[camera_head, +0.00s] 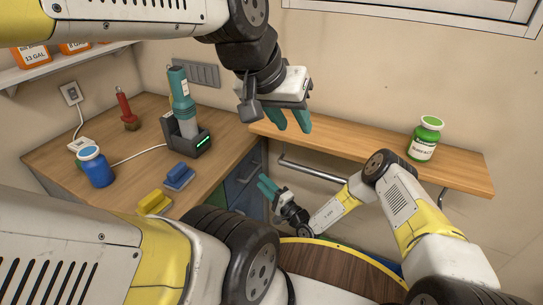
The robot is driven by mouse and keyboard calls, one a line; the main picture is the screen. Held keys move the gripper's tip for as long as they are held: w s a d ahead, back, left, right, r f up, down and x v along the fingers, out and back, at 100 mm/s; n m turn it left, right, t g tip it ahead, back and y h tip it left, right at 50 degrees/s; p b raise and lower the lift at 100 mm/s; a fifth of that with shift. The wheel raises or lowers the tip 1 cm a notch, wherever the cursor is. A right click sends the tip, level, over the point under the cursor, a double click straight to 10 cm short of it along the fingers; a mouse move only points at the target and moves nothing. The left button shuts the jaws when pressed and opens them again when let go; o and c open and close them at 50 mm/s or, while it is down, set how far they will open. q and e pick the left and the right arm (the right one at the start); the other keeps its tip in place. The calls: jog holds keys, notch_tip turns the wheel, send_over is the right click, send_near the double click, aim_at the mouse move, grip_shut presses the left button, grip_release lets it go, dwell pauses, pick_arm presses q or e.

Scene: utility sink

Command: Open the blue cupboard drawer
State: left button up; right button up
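The blue cupboard (243,183) stands under the wooden counter, its front facing right, with drawer fronts and bar handles. Its drawer fronts look closed, and its lower part is hidden by my arm. My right gripper (266,187), on the arm from the right, is just right of the cupboard front, apart from the handles as far as I can see. Its teal fingers look parted and empty. My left gripper (291,121) hangs higher, near the shelf's left end. Its teal fingers point down, parted and empty.
The counter (60,152) holds a blue jar (97,169), a flashlight in a charger (186,130), a red tool (127,110), and blue (179,176) and yellow (156,201) brushes. A wall shelf (375,152) with a metal rail holds a green jar (427,139).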

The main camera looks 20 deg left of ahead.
aim_at(254, 172)
jog(key=x, duration=0.6)
jog(key=shift+w+a, duration=0.15)
jog(key=shift+a, duration=0.05)
grip_shut()
dwell(1.2)
